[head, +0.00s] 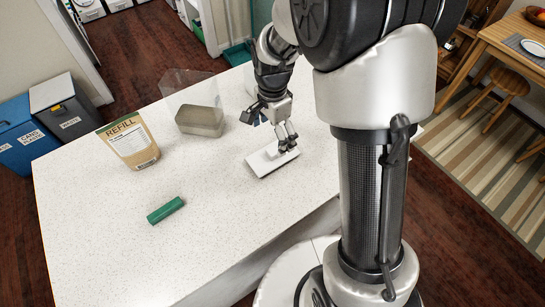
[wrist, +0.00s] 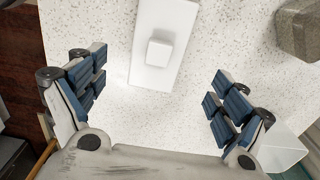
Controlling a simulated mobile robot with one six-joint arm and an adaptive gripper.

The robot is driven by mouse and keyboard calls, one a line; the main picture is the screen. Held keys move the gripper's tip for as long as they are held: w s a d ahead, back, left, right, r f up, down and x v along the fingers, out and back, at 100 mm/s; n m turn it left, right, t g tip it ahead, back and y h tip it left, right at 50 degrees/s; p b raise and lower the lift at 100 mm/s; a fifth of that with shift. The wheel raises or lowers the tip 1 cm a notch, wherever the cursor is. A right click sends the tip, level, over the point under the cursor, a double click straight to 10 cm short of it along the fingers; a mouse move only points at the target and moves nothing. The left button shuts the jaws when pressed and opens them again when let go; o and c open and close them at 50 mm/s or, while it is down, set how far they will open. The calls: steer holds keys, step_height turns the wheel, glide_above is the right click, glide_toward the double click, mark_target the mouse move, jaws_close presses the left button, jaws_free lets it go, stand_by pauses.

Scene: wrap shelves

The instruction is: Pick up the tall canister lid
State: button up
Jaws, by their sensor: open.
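The tall canister lid (head: 264,162) looks like a flat white rectangular slab lying on the speckled white counter.
A clear container with grey-brown contents (head: 200,120) stands behind and left of the lid. A refill pouch (head: 132,142) stands farther left. A green cylinder (head: 165,210) lies on the front left of the counter (head: 105,240), with bare surface around it.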

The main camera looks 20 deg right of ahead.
mark_target(274, 151)
step_height(274, 151, down, 8)
steer(key=b, duration=0.2)
steer(key=shift+s+b, duration=0.1)
steer(key=shift+b, duration=0.25)
steer(key=shift+r, duration=0.15)
steer(key=c, duration=0.8)
steer(key=shift+s, duration=0.3)
steer(key=c, duration=0.8)
steer(key=shift+o, duration=0.2)
